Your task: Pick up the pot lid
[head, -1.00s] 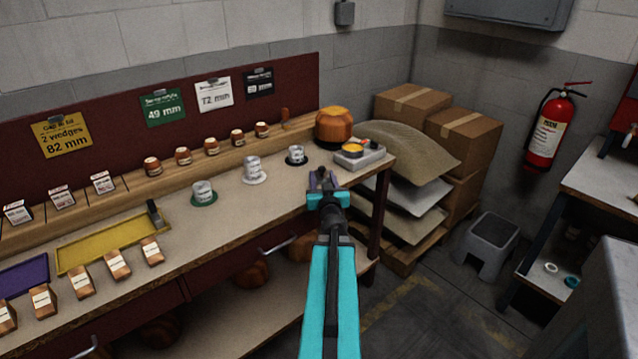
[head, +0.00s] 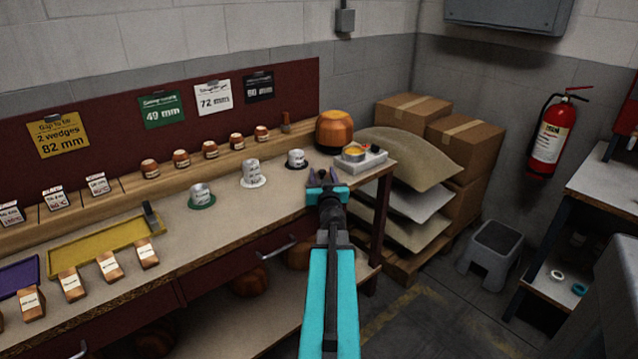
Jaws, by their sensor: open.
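A small round pot (head: 355,154) with a metal rim and an orange-yellow top sits on a pale grey unit (head: 376,160) at the right end of the workbench. A small dark and red piece shows beside the pot on the same unit. I cannot tell whether either is the pot lid; no separate lid is clear at this size. My gripper (head: 326,178) is open and empty. In the picture it lies in front of the bench's right end, below and left of the pot, apart from it.
A large orange-brown rounded block (head: 334,131) stands left of the pot. Sacks (head: 400,160) and cartons (head: 463,145) fill the space behind right. A grey step stool (head: 493,250) stands on the floor.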

